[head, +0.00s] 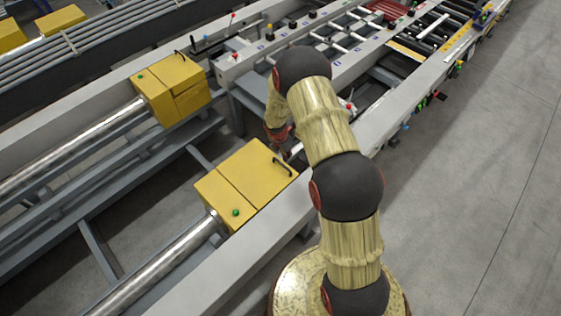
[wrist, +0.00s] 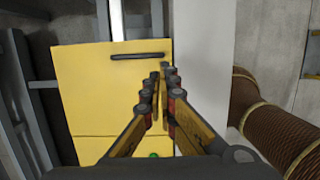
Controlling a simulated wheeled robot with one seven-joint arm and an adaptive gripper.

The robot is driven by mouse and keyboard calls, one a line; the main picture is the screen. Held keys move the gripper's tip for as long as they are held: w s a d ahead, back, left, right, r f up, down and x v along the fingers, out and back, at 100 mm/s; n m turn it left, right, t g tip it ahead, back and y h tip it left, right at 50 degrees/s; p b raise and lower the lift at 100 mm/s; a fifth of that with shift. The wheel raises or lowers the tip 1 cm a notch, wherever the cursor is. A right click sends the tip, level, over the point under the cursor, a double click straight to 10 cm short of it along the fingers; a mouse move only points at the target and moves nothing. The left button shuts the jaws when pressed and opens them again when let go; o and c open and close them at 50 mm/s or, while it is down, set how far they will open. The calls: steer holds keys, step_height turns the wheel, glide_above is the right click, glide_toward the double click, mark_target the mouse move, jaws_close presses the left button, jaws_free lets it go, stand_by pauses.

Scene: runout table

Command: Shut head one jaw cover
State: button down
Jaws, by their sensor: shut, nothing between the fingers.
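A yellow jaw head (head: 222,200) sits in the near rail, with a yellow cover (head: 250,168) lying flat over one end, a black bar handle (head: 283,167) on it and a green button (head: 236,212). A second yellow jaw head (head: 160,95) with its own handle stands farther off at upper left. No label shows which is head one. In the wrist view the cover (wrist: 85,95) and its handle (wrist: 138,56) lie below my gripper (wrist: 166,70). My gripper is shut and empty, over the cover's right edge, below and right of the handle in the picture; contact cannot be told.
A pale rail (wrist: 203,60) runs along the cover's right side. A shiny round bar (head: 165,262) leads from the near head. Behind is a table with several levers, rollers and small coloured parts (head: 340,40). The grey floor (head: 490,190) at right is clear.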

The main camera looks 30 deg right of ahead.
steer(key=w+d+f+y+b, duration=0.1)
steer(key=d+f+b, duration=0.1)
steer(key=f, duration=0.4)
steer(key=d+f+g+y+b, duration=0.1)
steer(key=d+f+y+b, duration=0.1)
steer(key=f, duration=0.4)
steer(key=w+d+f+y+b, duration=0.1)
steer(key=d+f+b, duration=0.2)
steer(key=f+b, duration=0.2)
steer(key=shift+w+d+f, duration=0.3)
steer(key=shift+d+f, duration=0.1)
steer(key=shift+f, duration=0.2)
steer(key=shift+r, duration=0.1)
